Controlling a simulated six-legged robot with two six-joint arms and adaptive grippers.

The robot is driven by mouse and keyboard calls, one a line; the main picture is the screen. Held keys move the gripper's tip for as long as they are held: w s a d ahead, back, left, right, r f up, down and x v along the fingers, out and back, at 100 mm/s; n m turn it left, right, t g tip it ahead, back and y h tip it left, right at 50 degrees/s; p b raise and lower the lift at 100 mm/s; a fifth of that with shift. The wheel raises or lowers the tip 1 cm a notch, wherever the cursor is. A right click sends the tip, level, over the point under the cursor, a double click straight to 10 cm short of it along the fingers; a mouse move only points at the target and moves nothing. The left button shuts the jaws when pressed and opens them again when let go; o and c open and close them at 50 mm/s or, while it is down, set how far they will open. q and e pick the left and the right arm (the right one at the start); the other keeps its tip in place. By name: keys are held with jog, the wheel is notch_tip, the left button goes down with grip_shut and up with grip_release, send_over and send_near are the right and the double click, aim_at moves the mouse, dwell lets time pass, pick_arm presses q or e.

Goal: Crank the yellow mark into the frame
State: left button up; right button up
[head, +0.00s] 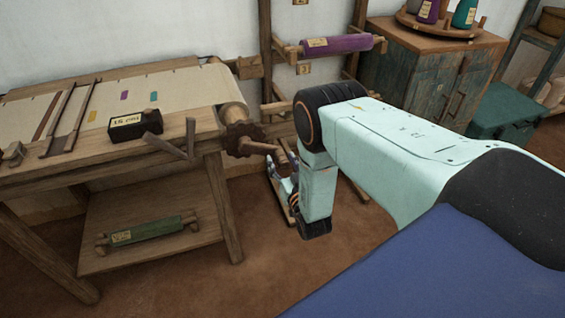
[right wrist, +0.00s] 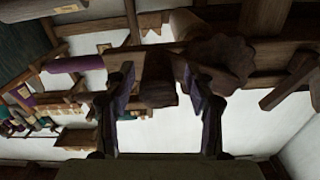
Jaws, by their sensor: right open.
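The loom's cloth (head: 185,88) carries a small yellow mark (head: 92,116), a purple mark (head: 124,95) and a teal mark (head: 154,97). The yellow mark lies right of two dark wooden bars (head: 70,112) across the cloth. A wooden crank handle (head: 262,147) sticks out beside a toothed wheel (head: 243,138) at the roller's end. My right gripper (head: 283,172) is just below and right of the handle, partly hidden by my arm. In the right wrist view its fingers are open, with the handle (right wrist: 158,92) between or just beyond them; contact is unclear. My left gripper is out of view.
A black labelled box (head: 135,124) and a wooden lever (head: 178,146) are at the table's front edge. A green roll (head: 145,231) lies on the lower shelf. A purple roll (head: 338,45) hangs on a rack behind. A cabinet (head: 430,75) stands right.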

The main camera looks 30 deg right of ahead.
jog(key=shift+d+f, duration=0.1)
jog(key=shift+d, duration=0.1)
jog(key=shift+c, duration=1.4)
jog(key=shift+a, duration=0.15)
jog(key=c, duration=0.5)
grip_shut()
